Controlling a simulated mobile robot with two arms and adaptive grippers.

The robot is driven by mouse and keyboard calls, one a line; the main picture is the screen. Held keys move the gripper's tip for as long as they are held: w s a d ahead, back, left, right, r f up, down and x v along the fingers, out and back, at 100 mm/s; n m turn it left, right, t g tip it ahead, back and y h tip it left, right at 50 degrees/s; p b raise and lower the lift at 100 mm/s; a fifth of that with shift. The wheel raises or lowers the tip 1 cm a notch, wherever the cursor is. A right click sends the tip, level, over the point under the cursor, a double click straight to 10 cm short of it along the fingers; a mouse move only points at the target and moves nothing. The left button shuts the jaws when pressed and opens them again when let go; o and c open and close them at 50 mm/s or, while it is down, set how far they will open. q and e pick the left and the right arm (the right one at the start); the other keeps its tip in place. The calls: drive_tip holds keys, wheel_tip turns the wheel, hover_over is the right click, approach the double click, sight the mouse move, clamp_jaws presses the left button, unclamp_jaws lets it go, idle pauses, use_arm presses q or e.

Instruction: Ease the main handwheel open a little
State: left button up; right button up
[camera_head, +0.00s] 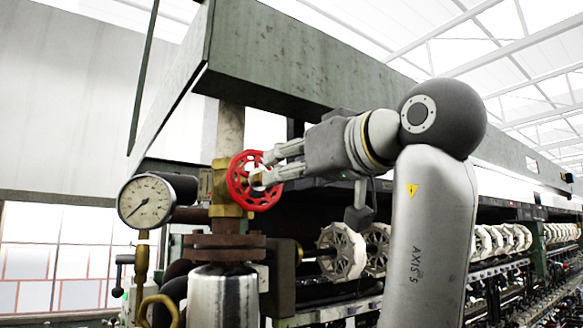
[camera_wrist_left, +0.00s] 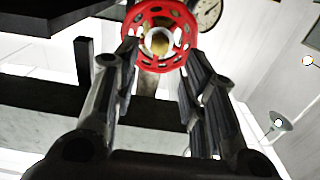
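The main handwheel is a red spoked wheel (camera_head: 236,184) on a brass valve body (camera_head: 219,190) on a vertical pipe. In the left wrist view the wheel (camera_wrist_left: 132,22) is at the top centre, facing me, with its pale hub showing. My left gripper (camera_head: 264,168) is at the wheel's front, its arm showing on the right side of the head view. In the left wrist view its fingers (camera_wrist_left: 161,52) are spread, with the hub between their tips. Whether they touch the wheel is not clear. My right gripper is not in view.
A round pressure gauge (camera_head: 146,201) stands left of the valve, close to the wheel. A rusty flange (camera_head: 225,247) and steel cylinder (camera_head: 222,295) are below. A large green beam (camera_head: 300,60) passes overhead. White reels (camera_head: 342,251) line the machine behind my arm.

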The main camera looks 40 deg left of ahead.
sight(259, 179)
use_arm(q)
drive_tip(key=x, duration=0.7)
drive_tip(key=shift+w, duration=0.1)
clamp_jaws()
drive_tip(key=n, duration=1.7)
drive_tip(key=shift+f, duration=0.1)
unclamp_jaws()
